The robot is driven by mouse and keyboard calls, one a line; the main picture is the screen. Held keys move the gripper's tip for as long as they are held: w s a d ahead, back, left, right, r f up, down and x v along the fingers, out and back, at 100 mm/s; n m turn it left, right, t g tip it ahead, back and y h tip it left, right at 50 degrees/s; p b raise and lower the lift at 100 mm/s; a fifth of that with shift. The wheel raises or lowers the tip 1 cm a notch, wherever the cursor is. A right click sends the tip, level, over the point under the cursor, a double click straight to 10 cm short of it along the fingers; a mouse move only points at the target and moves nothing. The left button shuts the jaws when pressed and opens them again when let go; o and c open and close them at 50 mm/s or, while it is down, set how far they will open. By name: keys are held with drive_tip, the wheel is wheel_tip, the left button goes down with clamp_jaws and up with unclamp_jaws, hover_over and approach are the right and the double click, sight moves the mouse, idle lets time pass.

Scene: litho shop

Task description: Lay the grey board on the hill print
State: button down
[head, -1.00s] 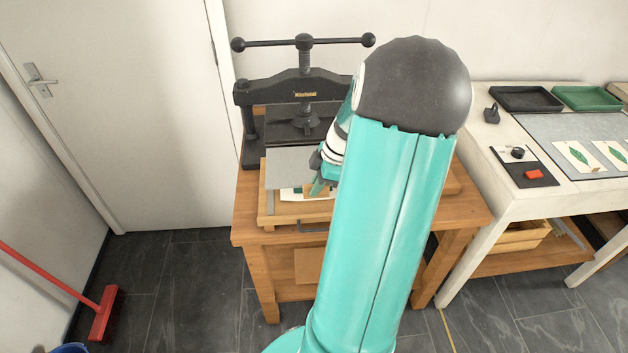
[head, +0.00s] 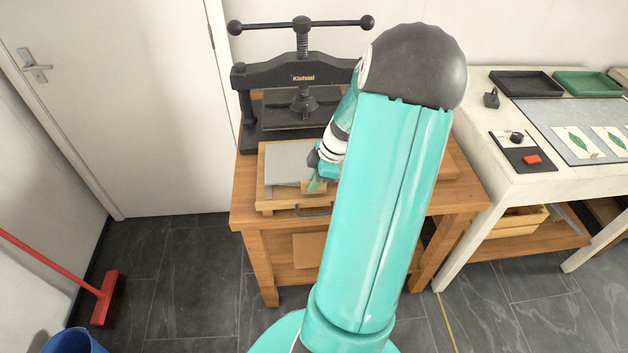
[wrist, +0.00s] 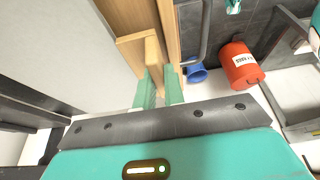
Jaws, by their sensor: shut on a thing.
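The grey board (head: 288,163) lies flat, or nearly so, over the wooden press bed (head: 264,206); I cannot tell if it fully rests there. It also fills the left of the wrist view (wrist: 50,45). The hill print is hidden, apparently beneath the board.
The black screw press (head: 300,78) stands just behind the bed on the wooden table (head: 255,222). To the right, a white bench (head: 482,165) holds trays and leaf prints. A red bucket (wrist: 240,65) and blue bucket (head: 75,342) stand on the floor, near a red broom (head: 104,298).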

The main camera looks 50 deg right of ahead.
drive_tip(key=shift+f, duration=0.55)
idle(0.4)
drive_tip(key=c, duration=1.4)
unclamp_jaws()
drive_tip(key=v, duration=1.4)
drive_tip(key=shift+a, duration=0.15)
